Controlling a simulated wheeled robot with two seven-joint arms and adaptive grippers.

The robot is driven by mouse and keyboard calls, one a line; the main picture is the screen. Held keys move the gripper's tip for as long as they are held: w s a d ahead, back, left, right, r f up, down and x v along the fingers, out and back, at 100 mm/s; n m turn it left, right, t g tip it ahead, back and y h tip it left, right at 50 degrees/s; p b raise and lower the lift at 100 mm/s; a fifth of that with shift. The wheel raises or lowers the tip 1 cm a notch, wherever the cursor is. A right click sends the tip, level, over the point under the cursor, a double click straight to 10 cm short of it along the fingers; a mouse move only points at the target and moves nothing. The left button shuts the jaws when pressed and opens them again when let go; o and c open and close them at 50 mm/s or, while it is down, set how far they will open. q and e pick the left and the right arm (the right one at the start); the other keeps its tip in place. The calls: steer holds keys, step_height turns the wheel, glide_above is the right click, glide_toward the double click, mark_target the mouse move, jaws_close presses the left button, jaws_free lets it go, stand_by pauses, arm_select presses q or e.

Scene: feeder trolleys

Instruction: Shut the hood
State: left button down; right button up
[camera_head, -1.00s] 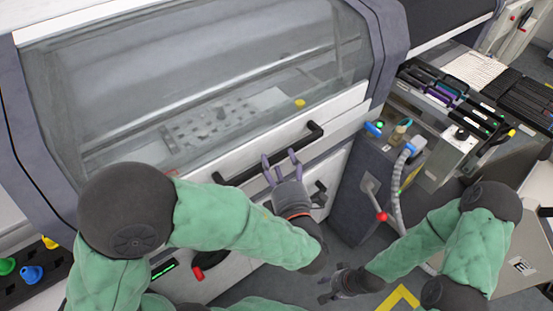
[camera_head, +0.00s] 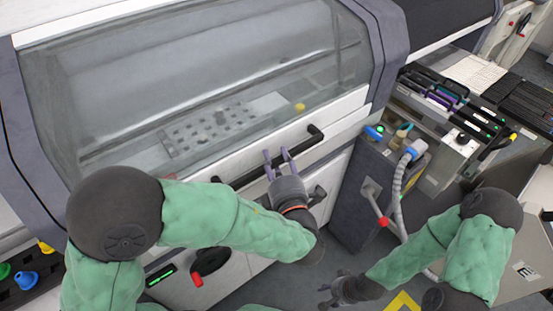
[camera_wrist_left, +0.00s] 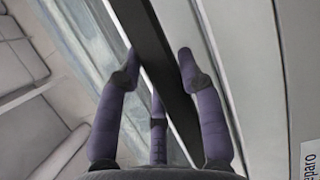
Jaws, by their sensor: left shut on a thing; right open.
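The hood (camera_head: 220,75) is a large clear window with a white lower frame, set in a grey machine. It looks lowered, but I cannot tell whether it is fully shut. A black bar handle (camera_head: 304,151) runs along its white front. My left gripper (camera_head: 276,152) is shut on the middle of this handle. In the left wrist view, the purple fingers (camera_wrist_left: 158,62) lie on either side of the black handle bar (camera_wrist_left: 150,35). My right gripper (camera_head: 338,291) is open and empty, low over the floor, away from the hood.
A dark grey box (camera_head: 358,205) with a red-tipped lever (camera_head: 383,221) and a grey hose (camera_head: 398,190) stands right of the hood. A red knob (camera_head: 197,280) is on the lower front. Trays and a keyboard (camera_head: 520,100) lie at the right. Some floor shows between.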

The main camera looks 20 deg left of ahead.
arm_select(q)
steer(key=s+d+r+g+h+p, duration=0.1)
steer(key=s+d+r+p, duration=0.1)
steer(key=r+p, duration=0.5)
steer(key=d+p, duration=0.1)
steer(key=p, duration=0.5)
steer(key=shift+s+r+n, duration=0.15)
steer(key=shift+r+n, duration=0.1)
steer(key=shift+n, duration=0.05)
steer(key=c, duration=0.8)
jaws_free()
steer(key=shift+f, duration=0.1)
steer(key=shift+s+d, duration=0.1)
steer(key=v, duration=1.1)
steer(key=shift+s+d+r, duration=0.2)
steer(key=shift+s, duration=0.1)
